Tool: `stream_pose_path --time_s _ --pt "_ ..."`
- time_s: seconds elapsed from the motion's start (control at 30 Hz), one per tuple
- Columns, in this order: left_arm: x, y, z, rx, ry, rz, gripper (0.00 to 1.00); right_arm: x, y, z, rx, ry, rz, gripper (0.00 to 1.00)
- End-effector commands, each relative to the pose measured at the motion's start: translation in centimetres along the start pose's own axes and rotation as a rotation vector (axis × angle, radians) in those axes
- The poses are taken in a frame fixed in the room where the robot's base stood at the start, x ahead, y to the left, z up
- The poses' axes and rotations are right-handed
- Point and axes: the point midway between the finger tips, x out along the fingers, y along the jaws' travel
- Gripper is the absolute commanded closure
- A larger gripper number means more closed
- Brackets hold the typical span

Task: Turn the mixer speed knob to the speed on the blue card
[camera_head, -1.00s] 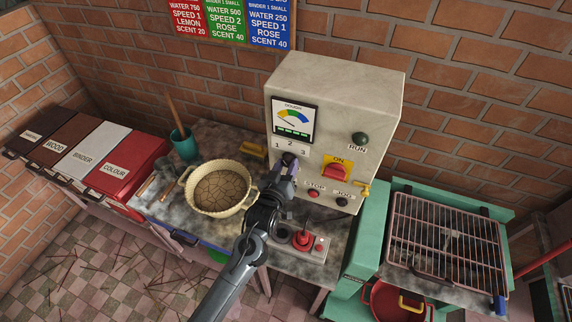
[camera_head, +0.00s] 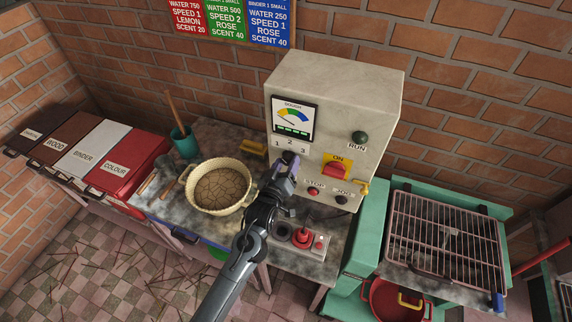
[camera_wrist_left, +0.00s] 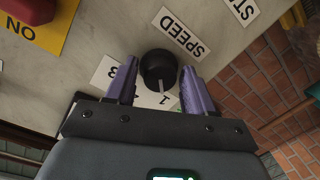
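The black mixer speed knob (camera_wrist_left: 158,68) is on the machine's front panel in the left wrist view, beside the label SPEED (camera_wrist_left: 181,34). Its pale pointer line points down toward the plate marked 1 (camera_wrist_left: 165,99). My left gripper (camera_wrist_left: 158,78) is open, one purple finger on each side of the knob, with gaps showing. In the head view the left gripper (camera_head: 284,164) is at the panel below numbers 1, 2, 3 and hides the knob. The blue card (camera_head: 269,22) on the wall reads SPEED 1. My right gripper is not in view.
The mixer machine (camera_head: 340,90) has a red ON switch (camera_head: 336,171), STOP button (camera_head: 313,191) and JOG button (camera_head: 341,199) right of the gripper. A bowl (camera_head: 220,187) stands left on the bench. A grill (camera_head: 445,235) is at the right.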

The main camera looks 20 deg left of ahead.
Motion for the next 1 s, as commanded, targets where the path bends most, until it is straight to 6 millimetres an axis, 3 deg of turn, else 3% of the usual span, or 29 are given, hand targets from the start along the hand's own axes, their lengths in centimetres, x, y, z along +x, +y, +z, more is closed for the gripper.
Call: stream_pose_path --time_s 0.07,0.47,1.0 --pt "0.0 0.0 0.0 0.000 0.000 0.000 0.35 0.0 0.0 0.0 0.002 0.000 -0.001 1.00" --pt "-0.5 0.0 0.0 0.001 0.000 0.001 0.35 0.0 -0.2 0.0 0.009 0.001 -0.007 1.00" --pt "-8.7 0.0 0.1 0.000 -0.001 0.000 0.35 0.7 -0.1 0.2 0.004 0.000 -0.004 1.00"
